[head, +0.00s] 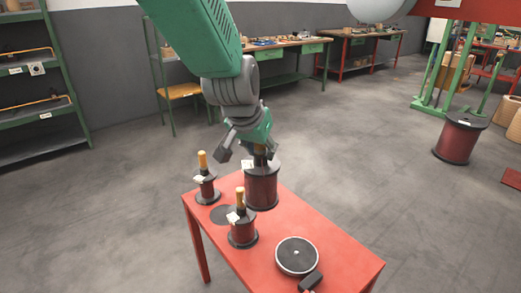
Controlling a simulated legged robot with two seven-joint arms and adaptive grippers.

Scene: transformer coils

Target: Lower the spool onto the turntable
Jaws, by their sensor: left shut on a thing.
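My left gripper (260,150) is shut on the top post of a dark red spool (261,187) with dark flanges. The spool hangs upright below the gripper over the red table (335,258). It looks raised, but the gap below it is hard to judge. The turntable (297,255), a round grey disc with a light rim and a small centre pin, sits on the table towards the front right of the spool. Nothing rests on it. My right gripper is not in view.
Two similar spools with orange-tipped posts stand on the table, one at the back left (206,189) and one nearer (242,230). A flat dark disc (222,214) lies between them. A small black object (311,281) is beside the turntable. A larger spool (460,138) stands on the floor.

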